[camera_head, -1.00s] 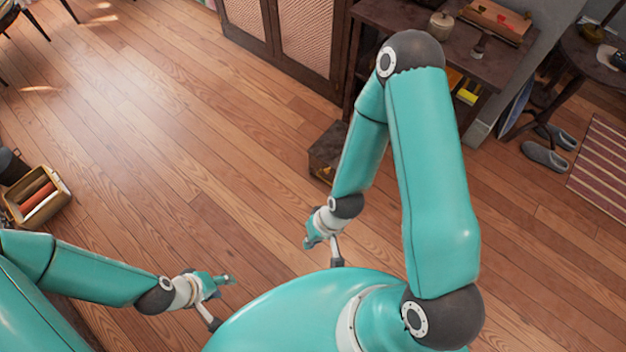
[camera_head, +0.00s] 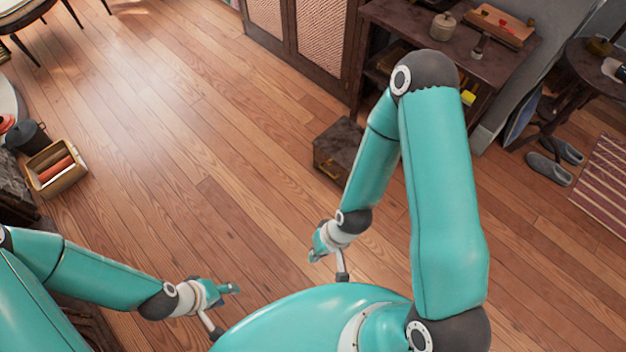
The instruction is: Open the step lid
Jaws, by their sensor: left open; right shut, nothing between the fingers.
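A low dark wooden box (camera_head: 338,145), which looks like the step, stands on the floor just right of the middle. Its top looks flat and shut, and my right arm hides part of its right side. My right gripper (camera_head: 328,266) is below and in front of the box in the picture, apart from it, shut and empty. My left gripper (camera_head: 225,312) is open and empty at the lower left, well away from the box.
A dark shelf table (camera_head: 445,45) stands behind my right arm, beside a cabinet (camera_head: 310,40). A wooden crate (camera_head: 58,185) is at the left; slippers (camera_head: 550,168) and a striped rug (camera_head: 605,180) are at the right. The middle floor is clear.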

